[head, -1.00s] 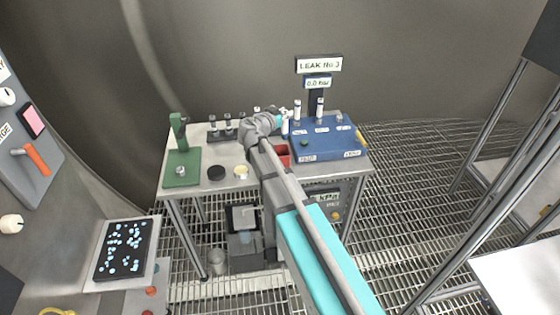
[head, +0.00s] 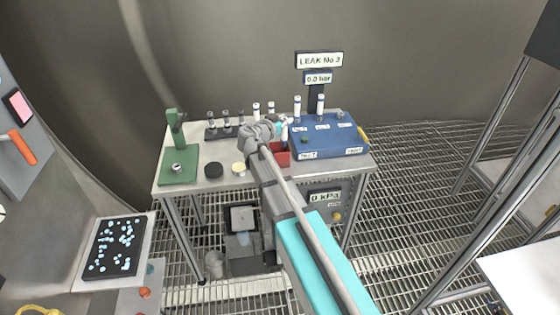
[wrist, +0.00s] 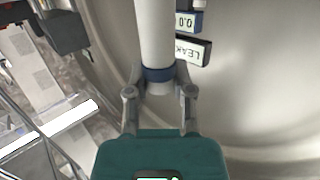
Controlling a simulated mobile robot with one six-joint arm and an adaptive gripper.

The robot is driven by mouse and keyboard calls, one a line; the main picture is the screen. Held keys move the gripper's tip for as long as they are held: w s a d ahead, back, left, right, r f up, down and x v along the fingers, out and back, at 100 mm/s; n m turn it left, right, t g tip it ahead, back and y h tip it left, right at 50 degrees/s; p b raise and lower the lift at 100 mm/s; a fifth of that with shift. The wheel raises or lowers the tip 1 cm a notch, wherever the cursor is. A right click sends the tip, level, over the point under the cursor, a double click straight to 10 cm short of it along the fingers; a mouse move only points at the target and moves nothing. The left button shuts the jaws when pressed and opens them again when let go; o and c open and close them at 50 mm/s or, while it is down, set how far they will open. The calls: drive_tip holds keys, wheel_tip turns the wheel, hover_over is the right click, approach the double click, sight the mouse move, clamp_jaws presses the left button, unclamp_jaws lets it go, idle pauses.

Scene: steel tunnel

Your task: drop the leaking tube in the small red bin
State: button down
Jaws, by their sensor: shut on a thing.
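My gripper (wrist: 160,98) is shut on a white tube (wrist: 155,38) with a dark blue band, which runs out of the top of the wrist view. In the head view the held tube (head: 284,134) hangs roughly upright at the left edge of the blue test block. My gripper (head: 283,121) is partly hidden by my own wrist. The small red bin (head: 283,157) stands on the table just left of the block, below the tube; my arm hides part of it. I cannot tell whether the tube's lower end is inside the bin or above it.
The blue test block (head: 330,148) holds upright white tubes (head: 320,105) under a "LEAK No 3" sign (head: 319,60). A black rack (head: 225,131) with tubes stands behind my wrist. A green press (head: 178,165), black disc (head: 213,170) and cream disc (head: 239,169) lie left.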

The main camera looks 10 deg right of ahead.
drive_tip(key=shift+f, duration=0.45)
drive_tip(key=shift+c, duration=2)
unclamp_jaws()
